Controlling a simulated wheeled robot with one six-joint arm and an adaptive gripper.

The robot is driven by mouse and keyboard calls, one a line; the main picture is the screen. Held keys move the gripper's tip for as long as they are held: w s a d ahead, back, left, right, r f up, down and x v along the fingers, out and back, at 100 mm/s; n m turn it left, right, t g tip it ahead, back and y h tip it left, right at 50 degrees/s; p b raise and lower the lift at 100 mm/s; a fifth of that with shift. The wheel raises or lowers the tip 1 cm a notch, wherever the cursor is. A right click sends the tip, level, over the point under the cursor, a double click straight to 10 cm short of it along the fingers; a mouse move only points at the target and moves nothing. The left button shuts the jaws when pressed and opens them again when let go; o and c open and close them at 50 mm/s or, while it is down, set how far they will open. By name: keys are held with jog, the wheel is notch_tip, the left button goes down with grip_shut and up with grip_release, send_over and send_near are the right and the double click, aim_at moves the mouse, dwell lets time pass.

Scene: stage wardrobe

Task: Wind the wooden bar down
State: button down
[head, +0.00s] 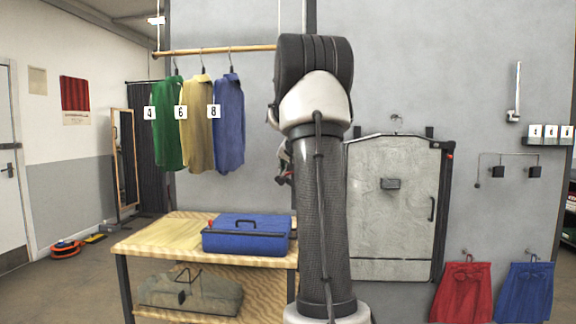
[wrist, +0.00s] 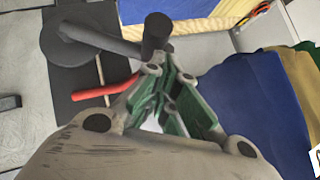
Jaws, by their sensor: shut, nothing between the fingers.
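The wooden bar (head: 215,50) hangs high and level in the head view, its right end hidden behind my arm. Green (head: 167,125), tan (head: 199,125) and blue (head: 229,125) garments hang from it on hangers, tagged 4, 6 and 8. In the wrist view a dark crank (wrist: 105,38) runs from a round hub to an upright grip (wrist: 156,33). A red lever (wrist: 105,88) sits below it on a black plate. My gripper (wrist: 166,82) is shut and empty, its tips close to the grip; contact cannot be told. In the head view my arm mostly hides it.
A wooden table (head: 160,235) with a blue case (head: 245,238) stands below the garments. A grey-green bag (head: 190,293) lies underneath. In the wrist view the blue garment (wrist: 250,105) hangs close on the right. A grey panel (head: 392,220) is on the wall to the right.

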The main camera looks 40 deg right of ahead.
jog(key=shift+w+a+f, duration=0.45)
jog(key=shift+w+f, duration=0.1)
jog(key=shift+f, duration=0.15)
jog(key=shift+w+a+f, duration=0.45)
jog(key=shift+w+f, duration=0.05)
jog(key=shift+f, duration=0.2)
